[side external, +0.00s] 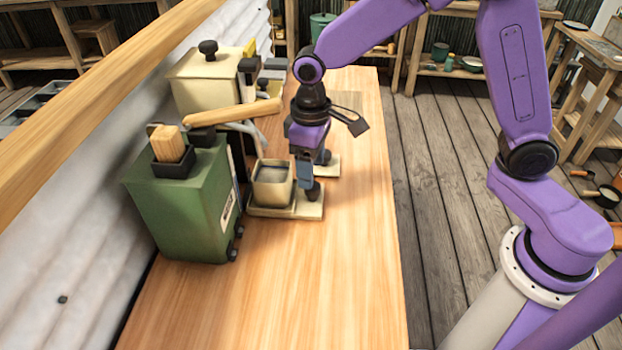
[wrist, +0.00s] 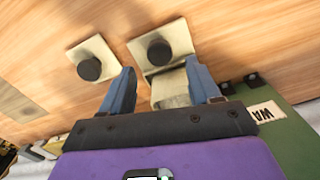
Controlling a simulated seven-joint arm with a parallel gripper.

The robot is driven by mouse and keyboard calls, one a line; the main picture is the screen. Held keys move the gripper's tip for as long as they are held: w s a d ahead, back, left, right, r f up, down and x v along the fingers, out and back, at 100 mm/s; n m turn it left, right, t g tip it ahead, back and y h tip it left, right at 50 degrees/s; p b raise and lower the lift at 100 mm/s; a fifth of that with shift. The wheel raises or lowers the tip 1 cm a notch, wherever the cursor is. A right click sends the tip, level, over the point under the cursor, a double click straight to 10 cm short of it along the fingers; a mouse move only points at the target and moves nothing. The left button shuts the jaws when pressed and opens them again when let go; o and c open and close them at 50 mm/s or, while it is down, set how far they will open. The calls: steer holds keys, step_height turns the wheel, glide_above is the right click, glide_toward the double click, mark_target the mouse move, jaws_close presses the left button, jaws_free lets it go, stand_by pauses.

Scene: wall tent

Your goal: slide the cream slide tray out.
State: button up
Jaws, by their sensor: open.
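Two flat cream trays with round dark knobs lie side by side on the bench; I cannot tell which one the task means. The nearer tray (side external: 267,211) sticks out from the green machine (side external: 180,205) and bears a square cream cup (side external: 272,186). In the wrist view this tray (wrist: 177,35) is the right one, with its knob (wrist: 159,51) ahead of the fingers. The other tray (wrist: 104,47) is at left, its knob (wrist: 88,68) beyond the left finger. My gripper (side external: 309,178) is open, pointing down over the nearer tray. It also shows in the wrist view (wrist: 160,78). It holds nothing.
A cream machine (side external: 204,78) stands behind the green one, against the pale wall. A wooden handle (side external: 235,112) sticks out above, near my gripper. The bench (side external: 340,270) is clear in front and to the right.

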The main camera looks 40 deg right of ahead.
steer(key=shift+f, duration=2.15)
